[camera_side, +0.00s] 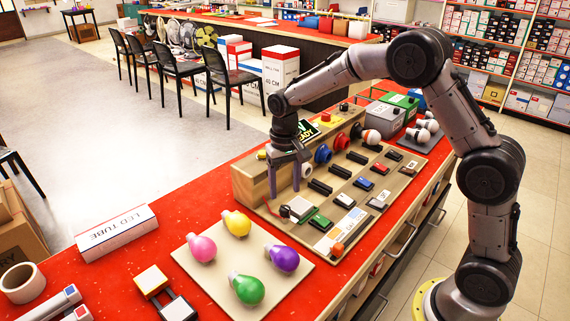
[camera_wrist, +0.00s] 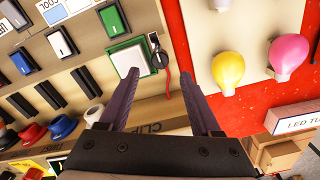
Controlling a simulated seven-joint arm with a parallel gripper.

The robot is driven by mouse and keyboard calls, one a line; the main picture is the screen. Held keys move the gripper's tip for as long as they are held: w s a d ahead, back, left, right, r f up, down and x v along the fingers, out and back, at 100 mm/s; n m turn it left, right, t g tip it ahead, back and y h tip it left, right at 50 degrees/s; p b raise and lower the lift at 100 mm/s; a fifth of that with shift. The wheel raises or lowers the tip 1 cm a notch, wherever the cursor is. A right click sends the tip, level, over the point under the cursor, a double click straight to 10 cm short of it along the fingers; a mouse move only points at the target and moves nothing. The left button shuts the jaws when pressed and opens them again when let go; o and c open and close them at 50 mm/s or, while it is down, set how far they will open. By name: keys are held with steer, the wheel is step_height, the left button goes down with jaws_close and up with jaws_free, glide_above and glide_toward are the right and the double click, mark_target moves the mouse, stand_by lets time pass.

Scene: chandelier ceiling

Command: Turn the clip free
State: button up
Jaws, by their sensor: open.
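A small black clip-like part with a red piece (camera_wrist: 158,58) sits at the edge of the wooden board, beside a white square switch (camera_wrist: 130,59). A thin dark red strand runs down from it. In the side view the red piece (camera_side: 285,211) is small, left of the white switch (camera_side: 300,207). A label partly reading "CLIP" (camera_wrist: 158,127) shows on the wood nearer my gripper. My gripper (camera_side: 285,192) points down over this corner. In the wrist view its purple fingers (camera_wrist: 159,62) are apart, one on each side of the red piece in the picture. Contact cannot be told.
The board (camera_side: 345,225) carries rows of rocker switches, with coloured round parts along its raised back. A beige mat (camera_side: 215,270) with several coloured bulbs lies to the left. An LED tube box (camera_side: 117,232) is farther left. Red counter shows between.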

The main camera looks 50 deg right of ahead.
step_height(320, 180, up, 8)
steer(key=shift+f, duration=0.15)
stand_by(0.3)
step_height(320, 180, up, 8)
steer(key=t, duration=0.2)
glide_above(285, 207)
steer(key=s, duration=0.3)
steer(key=s+r+t, duration=0.2)
steer(key=s+r, duration=0.3)
steer(key=s, duration=0.5)
steer(key=s+f+n, duration=0.2)
steer(key=s+f, duration=0.1)
steer(key=s, duration=0.5)
steer(key=s+f+n+t, duration=0.1)
steer(key=s+f, duration=0.3)
steer(key=s, duration=0.4)
steer(key=shift+n+t, duration=0.3)
steer(key=shift+n, duration=0.5)
